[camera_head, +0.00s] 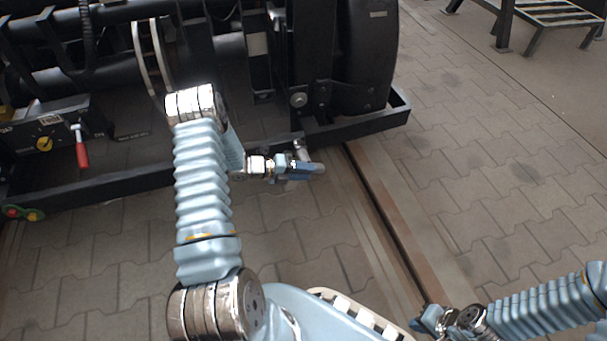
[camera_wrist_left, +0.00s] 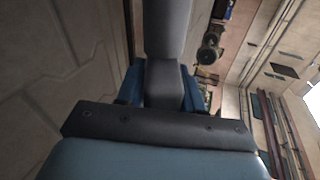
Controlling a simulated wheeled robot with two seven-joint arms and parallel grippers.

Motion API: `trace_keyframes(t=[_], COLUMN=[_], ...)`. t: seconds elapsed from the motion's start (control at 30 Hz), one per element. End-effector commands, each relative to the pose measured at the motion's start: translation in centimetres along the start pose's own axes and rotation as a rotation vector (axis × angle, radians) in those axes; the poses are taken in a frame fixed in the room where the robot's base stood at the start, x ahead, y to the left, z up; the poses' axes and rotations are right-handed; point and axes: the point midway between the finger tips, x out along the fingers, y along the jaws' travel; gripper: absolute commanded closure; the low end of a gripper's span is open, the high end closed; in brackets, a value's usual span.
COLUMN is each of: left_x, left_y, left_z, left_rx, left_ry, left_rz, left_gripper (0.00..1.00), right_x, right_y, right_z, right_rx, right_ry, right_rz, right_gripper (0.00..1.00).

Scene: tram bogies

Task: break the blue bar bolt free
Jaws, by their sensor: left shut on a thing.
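My left gripper (camera_head: 306,170) is beside the lower frame of the dark bogie (camera_head: 290,60), near its corner. It is shut on a blue piece that I take to be the blue bar; jaws and bar are hard to tell apart here. A small silver part (camera_head: 302,150) stands just behind the jaws. In the left wrist view, a dark grey length (camera_wrist_left: 166,50) runs up from the gripper, with blue edges (camera_wrist_left: 190,92) on both sides. I cannot make out the bolt head. My right gripper (camera_head: 432,320) is at the lower right, away from the bogie; its jaws are unclear.
A rail (camera_head: 375,215) runs in the paved floor beside the left gripper. The paving at right is clear up to a striped platform (camera_head: 550,12).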

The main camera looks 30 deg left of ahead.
Motion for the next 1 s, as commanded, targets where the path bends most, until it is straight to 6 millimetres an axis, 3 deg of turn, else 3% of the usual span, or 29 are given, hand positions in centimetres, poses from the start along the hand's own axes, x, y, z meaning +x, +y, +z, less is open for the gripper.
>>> trace_keyframes(t=[0.47, 1.0], left_x=[0.1, 0.4], left_y=[0.5, 1.0], left_z=[-0.1, -0.1], left_rx=[0.008, 0.043], left_ry=[-0.018, -0.079], left_rz=[-0.130, -0.593], left_gripper=[1.00, 1.00], right_x=[1.8, 1.6], right_y=[0.6, 0.6], right_z=[0.0, 0.0], right_rx=[0.000, 0.000], right_ry=[0.000, 0.000], right_rz=[0.000, 0.000], right_gripper=[1.00, 1.00])
